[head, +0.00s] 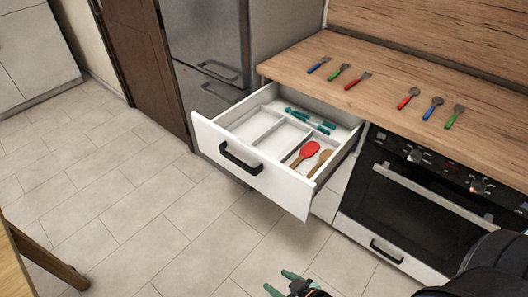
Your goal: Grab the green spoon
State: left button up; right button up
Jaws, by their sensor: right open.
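Two green-handled utensils lie on the wooden countertop (395,88) in the head view. One green utensil (341,72) is in the left group, between a blue one and a red one. The other green utensil (455,116) is at the right end of the right group. Their heads are too small to tell for sure which is a spoon. My right gripper (281,282) is at the bottom edge, open and empty, over the floor in front of the drawer and well apart from the counter. My left gripper is out of view.
An open white drawer (225,150) juts out below the counter, holding teal utensils (311,120), a red utensil (306,153) and a wooden one (320,163). An oven (430,195) is right of it. A table edge (35,250) shows lower left. The tiled floor between is clear.

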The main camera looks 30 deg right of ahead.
aim_at(458, 108)
jog(key=z, duration=2.2)
